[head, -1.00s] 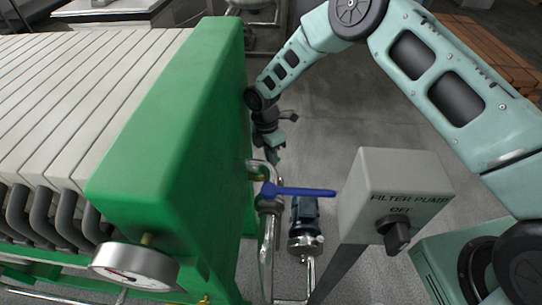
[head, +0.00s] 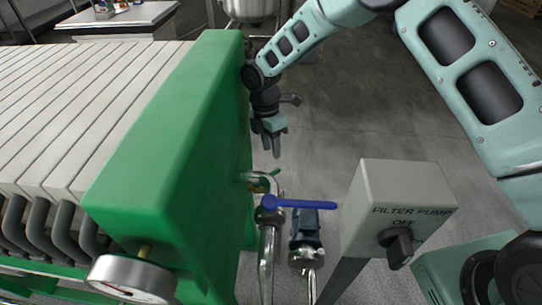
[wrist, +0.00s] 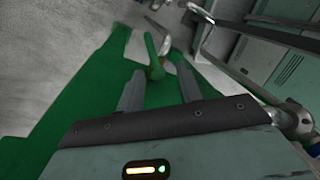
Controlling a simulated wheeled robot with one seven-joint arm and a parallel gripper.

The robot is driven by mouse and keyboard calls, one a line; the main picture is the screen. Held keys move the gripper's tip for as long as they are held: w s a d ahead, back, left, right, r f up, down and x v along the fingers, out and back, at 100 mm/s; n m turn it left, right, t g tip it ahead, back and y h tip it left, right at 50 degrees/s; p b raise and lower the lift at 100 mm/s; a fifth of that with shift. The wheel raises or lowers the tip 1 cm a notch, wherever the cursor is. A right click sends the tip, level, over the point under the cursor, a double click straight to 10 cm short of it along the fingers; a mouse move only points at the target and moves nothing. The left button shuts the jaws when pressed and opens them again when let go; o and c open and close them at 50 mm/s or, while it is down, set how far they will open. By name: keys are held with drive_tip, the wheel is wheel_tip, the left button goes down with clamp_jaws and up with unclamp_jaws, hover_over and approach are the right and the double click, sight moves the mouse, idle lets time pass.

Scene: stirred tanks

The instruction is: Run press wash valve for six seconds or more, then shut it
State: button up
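A valve with a blue lever handle (head: 300,203) sits on metal pipework in front of the green press end plate (head: 165,170); the lever points right, across the pipe. A small green handle (head: 275,173) shows just behind it, partly hidden by the pipe. The wrist view shows a green lever (wrist: 151,48) ahead of and between my fingers. I cannot tell from labels which is the press wash valve. My gripper (head: 272,150) points down beside the plate, beyond the blue lever; its two fingers are apart and empty in the wrist view (wrist: 158,75).
A pressure gauge (head: 135,278) is at front left. Open grey floor (head: 350,110) lies beyond my gripper.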

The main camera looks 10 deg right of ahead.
drive_tip(key=shift+r, duration=0.35)
drive_tip(key=shift+d+f, duration=0.15)
drive_tip(key=shift+d, duration=0.05)
clamp_jaws()
drive_tip(key=s+d+f+m+t+y+b, duration=0.1)
drive_tip(key=s+d+t+y+b, duration=0.1)
drive_tip(key=s+d+t+y, duration=0.45)
drive_tip(key=w+a+f, duration=0.1)
drive_tip(key=a+f, duration=0.1)
drive_tip(key=f, duration=0.2)
drive_tip(key=w+a+f+g+b, duration=0.1)
drive_tip(key=w+a+f, duration=0.1)
drive_tip(key=f, duration=0.3)
drive_tip(key=shift+w+a, duration=0.2)
drive_tip(key=shift+a, duration=0.15)
